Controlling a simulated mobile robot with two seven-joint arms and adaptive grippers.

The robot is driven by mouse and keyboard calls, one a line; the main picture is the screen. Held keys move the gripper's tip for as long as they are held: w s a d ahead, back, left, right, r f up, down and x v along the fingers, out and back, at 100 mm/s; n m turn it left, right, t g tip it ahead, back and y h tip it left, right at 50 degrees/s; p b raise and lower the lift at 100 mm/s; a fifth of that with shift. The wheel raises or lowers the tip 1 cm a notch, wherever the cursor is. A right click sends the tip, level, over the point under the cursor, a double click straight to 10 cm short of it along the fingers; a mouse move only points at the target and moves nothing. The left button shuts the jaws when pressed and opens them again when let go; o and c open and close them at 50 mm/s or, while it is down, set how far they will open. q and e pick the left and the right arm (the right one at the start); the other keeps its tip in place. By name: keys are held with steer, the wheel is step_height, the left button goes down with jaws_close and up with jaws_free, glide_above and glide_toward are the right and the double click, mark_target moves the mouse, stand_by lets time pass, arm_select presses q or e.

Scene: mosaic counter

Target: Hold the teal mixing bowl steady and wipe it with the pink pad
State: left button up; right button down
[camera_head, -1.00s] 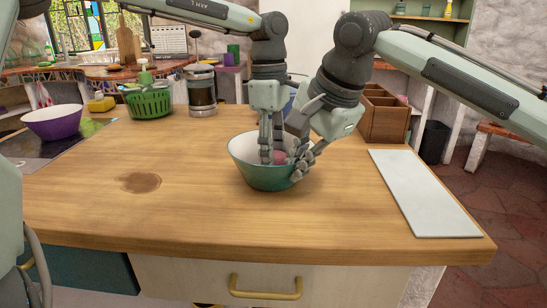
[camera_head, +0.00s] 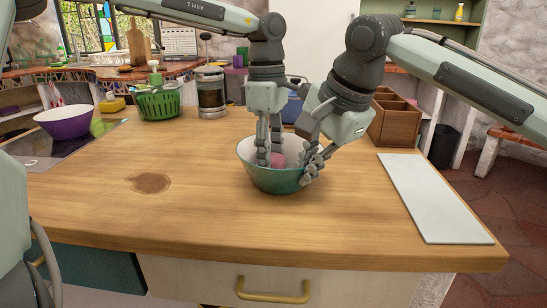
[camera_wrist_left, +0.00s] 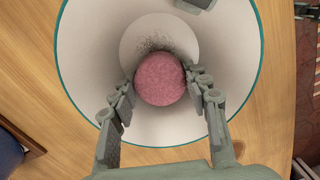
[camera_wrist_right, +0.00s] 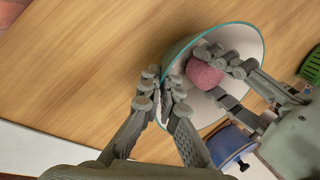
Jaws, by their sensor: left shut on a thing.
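The teal mixing bowl (camera_head: 262,181) stands upright on the wooden counter, with a pale inside. My left gripper (camera_head: 270,157) reaches down into it, shut on the round pink pad (camera_wrist_left: 160,80). In the left wrist view the pad is against the bowl's inside, and a patch of dark specks (camera_wrist_left: 155,43) lies beside it on the bowl's floor. My right gripper (camera_head: 311,165) is at the bowl's right rim. In the right wrist view its fingers (camera_wrist_right: 161,97) close on either side of the bowl wall (camera_wrist_right: 183,48). Fingers hide part of the rim.
A white board (camera_head: 432,197) lies to the right and a wooden divided box (camera_head: 395,122) stands behind it. A green basket (camera_head: 158,103), a glass press (camera_head: 211,93) and a purple bowl (camera_head: 64,123) are at the back left. The front counter is clear.

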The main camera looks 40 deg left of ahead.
mark_target(283, 157)
arm_select(q)
steer(key=shift+s+d, duration=0.2)
steer(key=shift+d, duration=0.15)
steer(key=shift+w+d, duration=0.1)
steer(key=shift+d, duration=0.45)
steer(key=shift+w+d+f, duration=0.1)
steer(key=shift+w+d, duration=0.1)
steer(key=shift+w, duration=0.15)
steer(key=shift+w+f, duration=0.1)
steer(key=shift+w, duration=0.25)
step_height(283, 157, up, 12)
steer(key=shift+f, duration=0.15)
stand_by(0.4)
